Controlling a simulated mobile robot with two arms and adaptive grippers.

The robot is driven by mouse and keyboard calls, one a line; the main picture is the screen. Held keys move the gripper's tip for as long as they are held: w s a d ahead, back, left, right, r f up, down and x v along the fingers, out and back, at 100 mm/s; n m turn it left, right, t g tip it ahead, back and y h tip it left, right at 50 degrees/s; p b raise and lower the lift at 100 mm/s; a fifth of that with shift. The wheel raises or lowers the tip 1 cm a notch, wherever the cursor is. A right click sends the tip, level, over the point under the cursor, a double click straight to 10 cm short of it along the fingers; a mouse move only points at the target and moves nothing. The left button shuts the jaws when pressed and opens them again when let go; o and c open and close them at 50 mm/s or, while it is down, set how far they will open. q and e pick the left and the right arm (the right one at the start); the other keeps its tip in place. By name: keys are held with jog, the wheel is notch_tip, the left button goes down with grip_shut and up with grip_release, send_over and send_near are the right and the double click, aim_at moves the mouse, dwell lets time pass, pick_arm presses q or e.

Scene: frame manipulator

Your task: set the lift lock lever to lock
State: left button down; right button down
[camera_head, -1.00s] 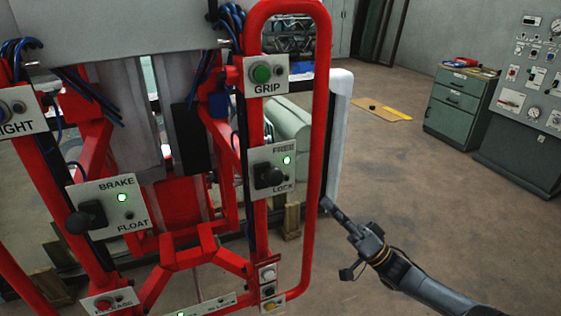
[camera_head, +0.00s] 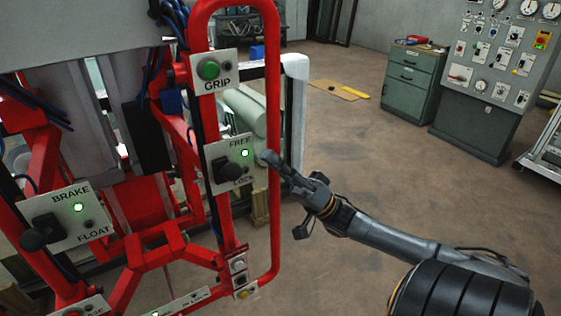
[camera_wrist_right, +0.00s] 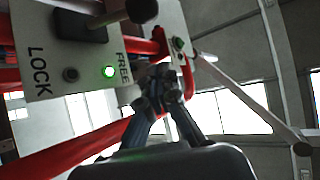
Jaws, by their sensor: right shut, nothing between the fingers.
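The lift lock lever (camera_head: 227,171) is a black knob on a white plate (camera_head: 241,143) marked FREE above and LOCK below. A green light is lit beside FREE, and a dark one sits by LOCK. In the right wrist view the lever (camera_wrist_right: 139,10) shows at the top, with the plate (camera_wrist_right: 38,88) at upper left. My right gripper (camera_head: 268,158) is shut and empty, just right of the plate near the red frame tube, apart from the lever. In the right wrist view its fingers (camera_wrist_right: 160,85) are together near FREE. My left gripper is out of view.
The red tube frame (camera_head: 273,110) runs between the plate and my right arm. A green GRIP button (camera_head: 208,70) is above, a BRAKE/FLOAT lever (camera_head: 34,238) at lower left. A green cabinet (camera_head: 407,82) and a control console (camera_head: 490,90) stand behind open floor.

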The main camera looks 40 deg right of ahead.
aim_at(227, 171)
jog(key=p+x, duration=0.2)
jog(key=x, duration=0.4)
jog(key=shift+s+a+f+p, duration=0.3)
jog(key=shift+a+f, duration=0.3)
jog(key=shift+f, duration=0.2)
jog(key=shift+s+a+f+p, duration=0.15)
jog(key=shift+s+a+f, duration=0.1)
jog(key=shift+a+f, duration=0.5)
jog(key=shift+d+f, duration=0.1)
